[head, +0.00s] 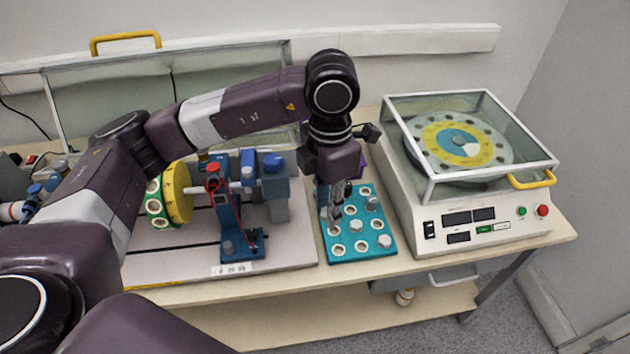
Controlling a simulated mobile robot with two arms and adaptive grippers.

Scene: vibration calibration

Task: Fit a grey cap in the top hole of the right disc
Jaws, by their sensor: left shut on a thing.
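My left gripper (337,212) points down over the teal tray (347,255), at its left middle part. Its fingers are shut on a small grey cap, which is mostly hidden between the fingertips. I cannot tell whether that cap is still touching the tray. Other grey caps, such as one at the tray's right side (373,203), sit in the tray among empty round holes. On the rig, a yellow and green disc (178,194) with holes stands upright at the left end. My right gripper is out of view.
The rig has a blue stand (232,215) with red wires and a grey block (277,190) on a pale base plate (185,262). A white machine (480,228) with a clear lid and yellow handle stands at the right. The tray lies between rig and machine.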

